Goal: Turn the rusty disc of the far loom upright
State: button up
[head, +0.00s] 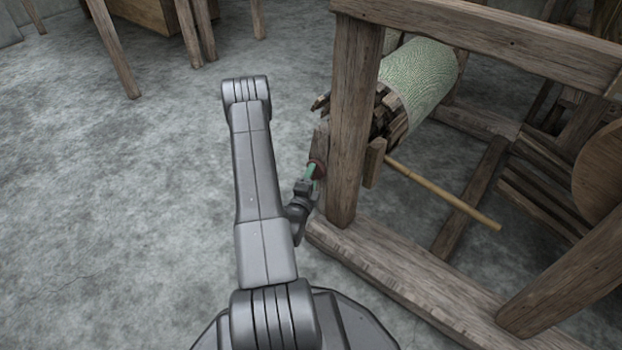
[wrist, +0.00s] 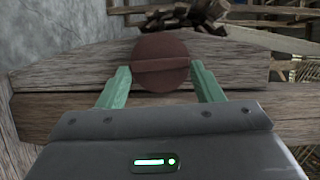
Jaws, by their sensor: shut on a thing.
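The rusty disc (wrist: 160,48) is a round red-brown plate with a raised bar across its face, on the loom's wooden side. The bar lies nearly level in the wrist view. My gripper (wrist: 160,74) is shut on the disc, with one green finger at its left edge and one at its right. In the head view, my gripper (head: 310,173) meets the disc (head: 319,168) beside the loom's front post (head: 352,125). Most of the disc is hidden or edge-on there.
The loom's roller with green cloth (head: 420,80) is behind the post. A thin wooden rod (head: 440,193) sticks out below it. A low beam (head: 420,275) runs along the floor at the right. Bare concrete floor (head: 120,190) lies open to the left.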

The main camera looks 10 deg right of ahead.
jog(key=shift+f+m, duration=0.1)
jog(key=shift+m, duration=0.3)
jog(key=o, duration=1)
jog(key=shift+s, duration=0.1)
jog(key=p+v, duration=0.3)
jog(key=v, duration=1)
jog(key=shift+s+a+f, duration=0.15)
jog(key=shift+s+f, duration=0.05)
jog(key=shift+s, duration=0.1)
jog(key=b+x, duration=0.1)
jog(key=x, duration=0.3)
jog(key=b+x, duration=0.1)
jog(key=x, duration=0.4)
jog(key=b+x, duration=0.1)
jog(key=x, duration=0.4)
jog(key=shift+r, duration=0.25)
jog(key=shift+s+a, duration=0.15)
